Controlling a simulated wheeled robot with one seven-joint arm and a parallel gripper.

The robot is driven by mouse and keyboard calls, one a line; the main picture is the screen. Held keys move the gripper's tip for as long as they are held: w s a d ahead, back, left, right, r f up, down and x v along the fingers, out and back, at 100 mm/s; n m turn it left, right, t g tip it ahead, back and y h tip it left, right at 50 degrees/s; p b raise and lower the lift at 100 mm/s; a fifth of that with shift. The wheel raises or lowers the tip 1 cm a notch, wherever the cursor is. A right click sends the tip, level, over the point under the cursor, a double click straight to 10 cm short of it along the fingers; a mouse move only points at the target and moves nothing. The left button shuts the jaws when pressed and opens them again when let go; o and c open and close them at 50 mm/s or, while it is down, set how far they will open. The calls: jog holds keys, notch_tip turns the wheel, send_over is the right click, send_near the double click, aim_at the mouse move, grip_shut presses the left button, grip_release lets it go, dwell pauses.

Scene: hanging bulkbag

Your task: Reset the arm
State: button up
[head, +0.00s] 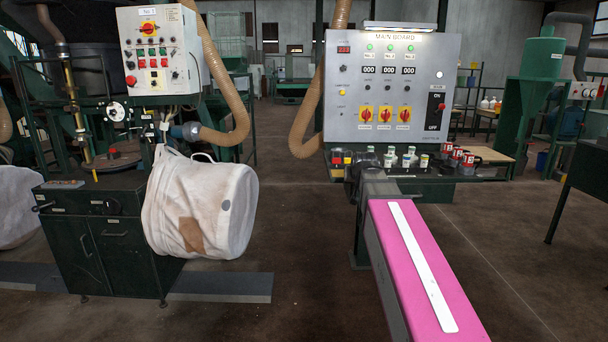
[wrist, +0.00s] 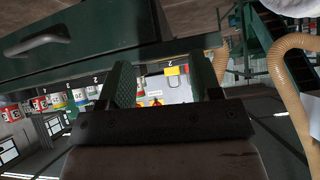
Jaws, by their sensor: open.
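My gripper (wrist: 165,84) shows in the wrist view with its two dark green fingers spread apart and nothing visible held between them. A dark green panel with a handle (wrist: 37,43) is close in front of it at the upper left. Coloured containers (wrist: 60,100) show beyond the fingers at the left. In the head view I cannot make out the fingers. The white bulk bag (head: 200,208) hangs tilted at the left, with a brown patch on its side.
The main board (head: 392,85) stands at the centre right, with small jars and red-topped containers (head: 468,159) on the ledge below. A control box (head: 160,52) and a green cabinet (head: 105,245) are at the left. Hoses (head: 310,115) hang between. Open floor (head: 300,235) lies in the middle.

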jog(key=s+f+g, duration=0.5)
jog(key=s+f, duration=0.7)
jog(key=f, duration=0.4)
jog(key=s+f+g, duration=0.4)
jog(key=s+f, duration=0.8)
jog(key=f, duration=0.5)
jog(key=shift+s+n+g, duration=0.2)
jog(key=shift+n+g, duration=0.2)
dwell(1.0)
